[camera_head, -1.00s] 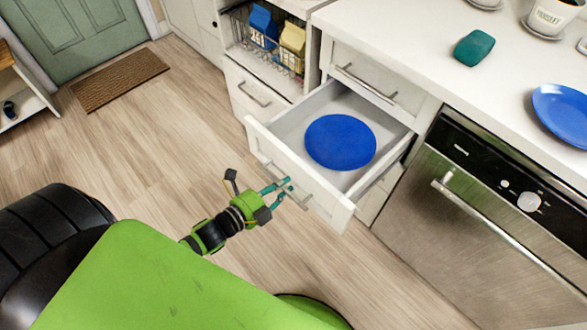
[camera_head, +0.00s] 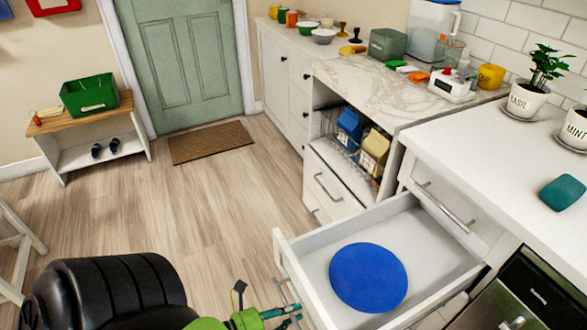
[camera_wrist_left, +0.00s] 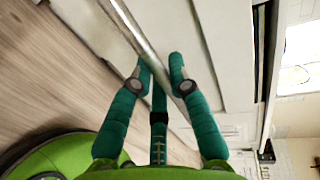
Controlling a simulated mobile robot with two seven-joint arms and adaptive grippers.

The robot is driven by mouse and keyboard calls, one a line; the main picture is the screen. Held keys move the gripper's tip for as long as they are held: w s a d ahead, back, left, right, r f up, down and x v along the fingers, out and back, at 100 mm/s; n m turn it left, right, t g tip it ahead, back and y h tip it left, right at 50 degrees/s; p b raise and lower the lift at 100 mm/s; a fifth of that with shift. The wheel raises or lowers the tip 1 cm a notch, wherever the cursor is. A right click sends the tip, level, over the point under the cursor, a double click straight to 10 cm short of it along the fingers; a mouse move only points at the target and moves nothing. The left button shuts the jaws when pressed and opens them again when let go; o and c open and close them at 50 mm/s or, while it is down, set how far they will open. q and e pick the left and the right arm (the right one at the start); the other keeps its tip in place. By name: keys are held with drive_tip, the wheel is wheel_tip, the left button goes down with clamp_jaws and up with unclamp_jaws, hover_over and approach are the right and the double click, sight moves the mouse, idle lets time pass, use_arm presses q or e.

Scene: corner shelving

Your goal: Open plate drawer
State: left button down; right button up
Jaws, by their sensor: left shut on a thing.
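The plate drawer (camera_head: 440,247) stands pulled well out from the counter, showing its white interior. A blue plate (camera_head: 368,277) lies flat inside it. My left gripper (camera_head: 291,313) is at the outer side of the drawer front, at the bottom of the head view. In the left wrist view, the gripper's teal fingers (camera_wrist_left: 160,82) are shut on the drawer's metal handle (camera_wrist_left: 127,27), which runs diagonally between them. The plate is not seen in the wrist view. My right gripper is not in view.
A closed drawer with a metal handle (camera_head: 445,205) sits above the open one. A wire basket with cartons (camera_head: 349,130) and another drawer (camera_head: 333,182) are beyond it. The dishwasher (camera_head: 510,312) is at the lower right. The wood floor (camera_head: 200,215) at left is largely clear.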

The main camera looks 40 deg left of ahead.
use_arm(q)
drive_tip(key=c, duration=1.2)
unclamp_jaws()
drive_tip(key=shift+o, duration=0.2)
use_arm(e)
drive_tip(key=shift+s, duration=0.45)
use_arm(q)
drive_tip(key=shift+s+a, duration=0.1)
drive_tip(key=shift+s, duration=0.1)
drive_tip(key=v, duration=1.1)
drive_tip(key=shift+s, duration=0.3)
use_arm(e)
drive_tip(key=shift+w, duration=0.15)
use_arm(q)
drive_tip(key=shift+a+r, duration=0.1)
drive_tip(key=shift+r, duration=0.05)
